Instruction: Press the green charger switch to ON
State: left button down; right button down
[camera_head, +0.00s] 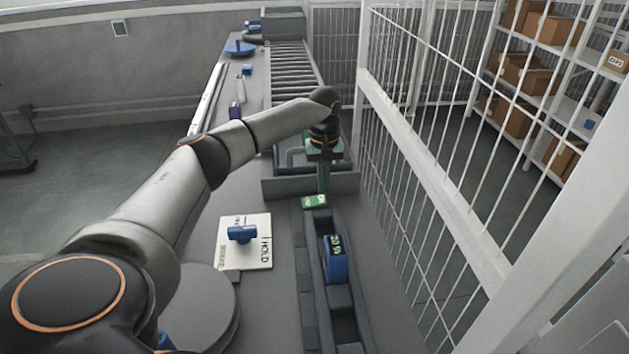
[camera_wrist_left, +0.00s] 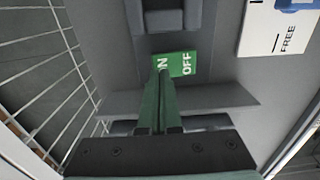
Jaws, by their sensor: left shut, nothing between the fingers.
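The green charger switch (camera_head: 314,202) is a small block with white lettering at the far end of the dark charger trough. In the left wrist view the switch (camera_wrist_left: 183,66) shows OFF on its right half and an N on its left half, the rest of that word hidden by my fingers. My left gripper (camera_head: 323,188) points down, shut and empty, with its green fingers at the switch. In the left wrist view its tips (camera_wrist_left: 162,74) overlap the ON half. I cannot tell whether they touch it or which half is down. My right gripper is out of view.
A blue device with a lit display (camera_head: 335,262) sits in the trough. A white HOLD/FREE plate (camera_head: 258,256) with a blue knob (camera_head: 241,234) lies left of it. A grey upright panel (camera_head: 285,188) stands behind the switch. A white mesh fence (camera_head: 440,185) runs along the right.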

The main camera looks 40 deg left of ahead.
aim_at(323, 199)
pick_arm(q)
jog(key=shift+f+b, duration=0.7)
jog(key=shift+f, duration=0.45)
dwell(0.7)
jog(key=shift+r, duration=0.1)
jog(key=shift+r+p, duration=2.85)
jog(key=shift+r, duration=0.65)
jog(key=shift+f, duration=0.1)
